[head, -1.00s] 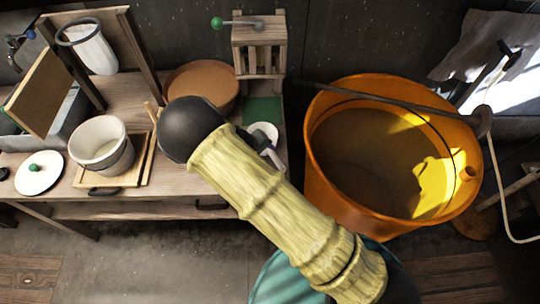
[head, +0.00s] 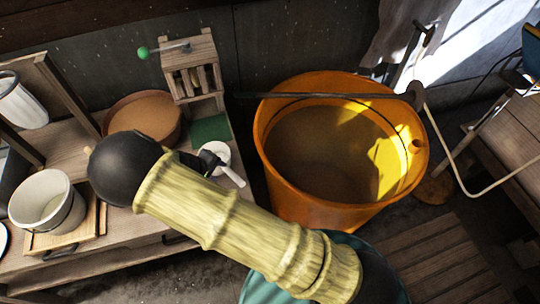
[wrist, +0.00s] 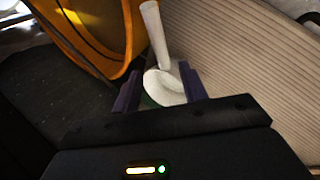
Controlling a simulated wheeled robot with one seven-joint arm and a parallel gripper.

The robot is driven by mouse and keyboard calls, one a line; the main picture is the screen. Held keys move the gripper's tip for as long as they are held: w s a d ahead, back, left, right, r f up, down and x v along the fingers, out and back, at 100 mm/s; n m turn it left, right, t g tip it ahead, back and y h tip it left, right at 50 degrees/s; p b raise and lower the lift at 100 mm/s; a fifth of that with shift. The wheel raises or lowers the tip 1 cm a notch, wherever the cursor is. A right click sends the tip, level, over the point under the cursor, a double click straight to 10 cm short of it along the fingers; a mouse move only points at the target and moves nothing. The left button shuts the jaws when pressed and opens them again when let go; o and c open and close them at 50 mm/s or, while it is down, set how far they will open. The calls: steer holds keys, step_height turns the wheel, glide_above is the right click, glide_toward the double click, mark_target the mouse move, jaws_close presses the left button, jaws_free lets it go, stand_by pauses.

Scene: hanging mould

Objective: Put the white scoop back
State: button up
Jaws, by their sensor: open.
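The white scoop (head: 223,163) lies at the right end of the wooden bench, by a green mat (head: 210,129). Its handle points toward the bench's right edge. In the wrist view the scoop (wrist: 154,35) shows its round bowl between the two purple fingers, with the handle reaching away past them. My gripper (wrist: 160,88) is open, with a finger on each side of the bowl. In the head view my arm hides most of the gripper (head: 207,161), which shows as a dark shape beside the scoop. Whether the fingers touch the scoop cannot be told.
A large orange bucket (head: 300,205) stands just right of the bench. A wooden rack (head: 190,60) with a green-knobbed lever and a brown round bowl (head: 117,108) stand behind the scoop. A white pot (head: 68,215) sits on a board at the left.

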steer(key=s+d+r+m+g+y, duration=0.2)
steer(key=d+r+m, duration=0.2)
steer(key=d+r, duration=0.55)
steer(key=s+d+r+m+g+y, duration=0.1)
steer(key=s+d+r+m+y, duration=0.15)
steer(key=d+r, duration=0.75)
steer(key=s+d+r+m, duration=0.1)
steer(key=s+d+m, duration=0.2)
steer(key=s+d, duration=0.3)
steer(key=d, duration=0.4)
steer(key=shift+r+t, duration=0.3)
